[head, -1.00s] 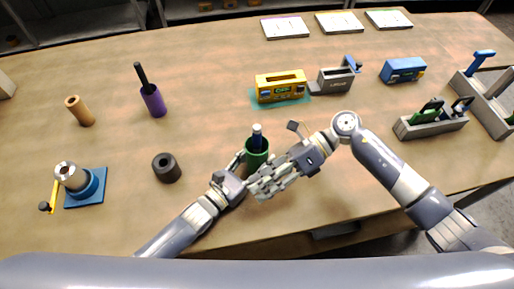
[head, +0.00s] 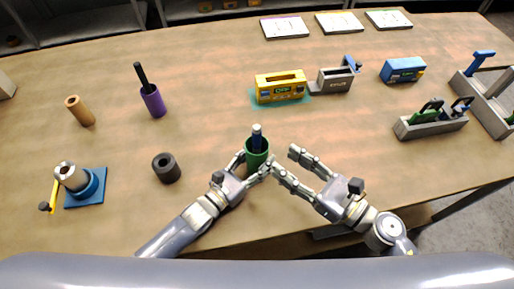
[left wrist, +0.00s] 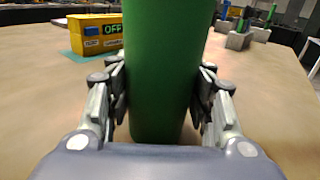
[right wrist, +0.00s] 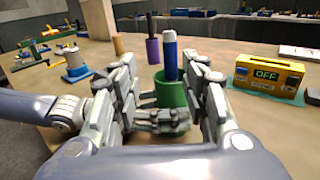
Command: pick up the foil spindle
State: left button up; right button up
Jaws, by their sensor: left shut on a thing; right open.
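I cannot tell for sure whether this rod is the foil spindle. My left gripper (head: 252,167) is shut around the cup, which fills the left wrist view (left wrist: 165,70). My right gripper (head: 283,161) is open and empty, just right of the cup. In the right wrist view, the rod (right wrist: 170,58) and cup (right wrist: 174,92) show beyond and between the open fingers, apart from them. The cup hides the rod's lower part.
A purple roll on a dark rod (head: 153,99), a tan tube (head: 80,111) and a dark ring (head: 166,168) stand to the left. A yellow box reading OFF (head: 281,89) stands behind the cup. Grey holders (head: 431,124) stand right.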

aim_at(260, 135)
jog(key=x, duration=0.6)
jog(key=shift+w+d, duration=0.1)
jog(key=shift+w, duration=0.3)
jog(key=w+a, duration=0.1)
jog(key=w, duration=0.1)
jog(key=w+a, duration=0.1)
jog(key=shift+w+a+r, duration=0.2)
jog(key=shift+a+r, duration=0.1)
jog(key=shift+w+a+f, duration=0.1)
jog(key=shift+w+a, duration=0.3)
jog(key=shift+a, duration=0.05)
jog(key=shift+c, duration=0.5)
grip_shut()
